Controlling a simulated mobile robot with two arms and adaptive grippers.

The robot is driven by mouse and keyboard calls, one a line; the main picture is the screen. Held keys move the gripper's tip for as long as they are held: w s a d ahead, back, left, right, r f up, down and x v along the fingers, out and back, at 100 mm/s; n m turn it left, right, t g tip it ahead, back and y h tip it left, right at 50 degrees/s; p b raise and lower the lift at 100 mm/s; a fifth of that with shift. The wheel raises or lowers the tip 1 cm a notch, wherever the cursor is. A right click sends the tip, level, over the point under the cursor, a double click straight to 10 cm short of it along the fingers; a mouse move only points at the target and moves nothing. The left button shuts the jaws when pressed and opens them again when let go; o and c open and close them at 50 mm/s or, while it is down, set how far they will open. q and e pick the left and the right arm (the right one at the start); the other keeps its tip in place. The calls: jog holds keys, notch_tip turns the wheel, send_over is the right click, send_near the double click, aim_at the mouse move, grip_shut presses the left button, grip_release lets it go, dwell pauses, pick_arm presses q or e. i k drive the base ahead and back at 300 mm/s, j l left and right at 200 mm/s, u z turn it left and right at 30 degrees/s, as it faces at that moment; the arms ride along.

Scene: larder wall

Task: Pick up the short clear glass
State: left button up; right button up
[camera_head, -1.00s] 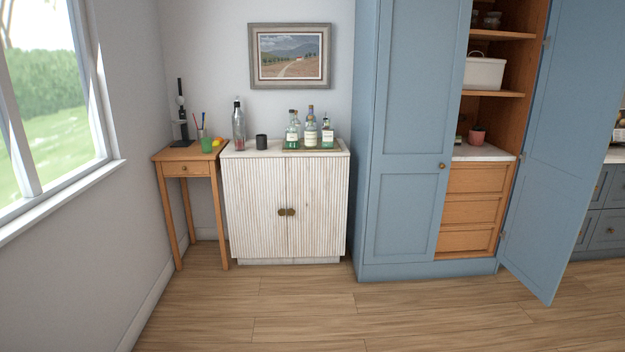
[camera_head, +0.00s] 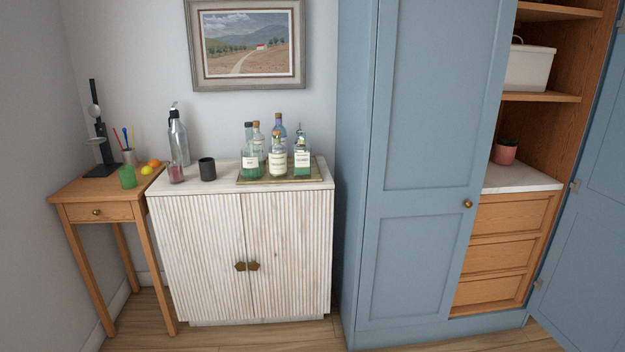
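A short clear glass (camera_head: 176,174) with a reddish tint low in it stands upright on the top of the white ribbed cabinet (camera_head: 225,187), near its left front edge. A tall grey bottle (camera_head: 179,140) stands just behind it and a dark cup (camera_head: 207,169) stands to its right. A green translucent tumbler (camera_head: 127,177) stands on the small wooden table to the left. Neither of my grippers shows in the head view.
Several bottles (camera_head: 277,160) stand on a tray (camera_head: 257,181) at the cabinet's right. The wooden table (camera_head: 95,190) also holds a black stand (camera_head: 101,140), a pen cup (camera_head: 129,157) and fruit (camera_head: 147,169). A tall blue cupboard (camera_head: 425,150) stands right. Floor in front is clear.

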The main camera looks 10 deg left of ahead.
aim_at(174, 168)
jog(key=i+j, duration=0.85)
jog(key=i+j+z, duration=0.1)
jog(key=i+j, duration=0.75)
jog(key=j, duration=0.1)
